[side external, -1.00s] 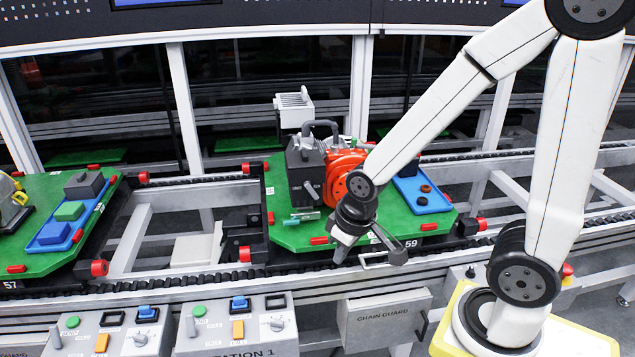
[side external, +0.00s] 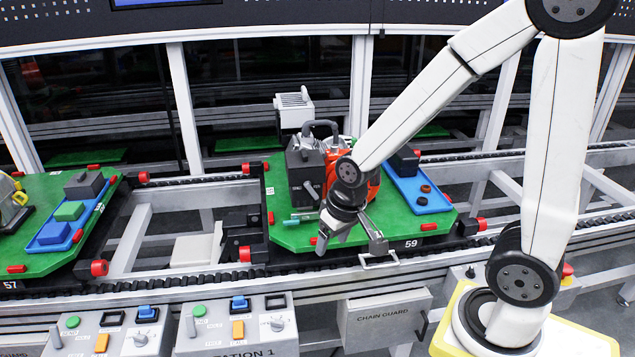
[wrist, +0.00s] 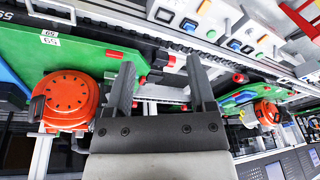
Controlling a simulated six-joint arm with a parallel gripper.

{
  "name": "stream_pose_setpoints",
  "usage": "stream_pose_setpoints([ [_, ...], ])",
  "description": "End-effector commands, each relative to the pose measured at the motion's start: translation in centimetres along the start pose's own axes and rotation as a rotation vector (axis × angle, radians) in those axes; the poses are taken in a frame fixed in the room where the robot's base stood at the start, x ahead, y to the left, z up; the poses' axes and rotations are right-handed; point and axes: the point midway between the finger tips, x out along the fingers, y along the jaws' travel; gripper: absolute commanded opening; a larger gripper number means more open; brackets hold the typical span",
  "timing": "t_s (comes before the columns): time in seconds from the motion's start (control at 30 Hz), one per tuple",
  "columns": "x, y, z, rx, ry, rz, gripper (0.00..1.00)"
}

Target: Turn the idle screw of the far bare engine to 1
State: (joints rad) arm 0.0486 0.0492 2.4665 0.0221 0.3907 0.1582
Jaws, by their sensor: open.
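An engine with a dark grey box (side external: 303,165) and an orange round housing (side external: 372,183) stands on the green pallet (side external: 290,238) marked 59. A small dark knob (side external: 312,190) sticks out of the box's front; the marking beside it is too small to read. My gripper (side external: 350,252) is in front of the engine, over the pallet's near edge, and my wrist hides part of the housing. In the wrist view my gripper (wrist: 160,75) is open and empty, and an orange housing (wrist: 68,97) lies left of the fingers. Another orange housing (wrist: 265,112) shows at the right.
A blue tray (side external: 432,203) is on the pallet's right side. Pallet 57 (side external: 35,262), at left, carries a blue tray with blocks and a partly cut-off engine. Control boxes (side external: 235,330) and a chain guard box (side external: 385,320) stand in front of the conveyor rail.

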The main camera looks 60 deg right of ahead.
Motion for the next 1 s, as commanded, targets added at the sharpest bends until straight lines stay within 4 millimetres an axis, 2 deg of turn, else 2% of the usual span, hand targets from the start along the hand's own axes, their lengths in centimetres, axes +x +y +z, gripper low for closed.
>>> stream_pose_setpoints([
  [0.27,-0.2,2.8,-7.1,0.520,0.013,-0.002,0.71],
  [0.47,-0.5,5.7,-12.1,0.929,0.021,-0.014,0.71],
  [0.7,-1.0,10.3,-17.4,1.414,0.029,-0.040,0.71],
  [1.0,-1.8,17.2,-22.7,2.007,0.028,-0.093,0.71],
])
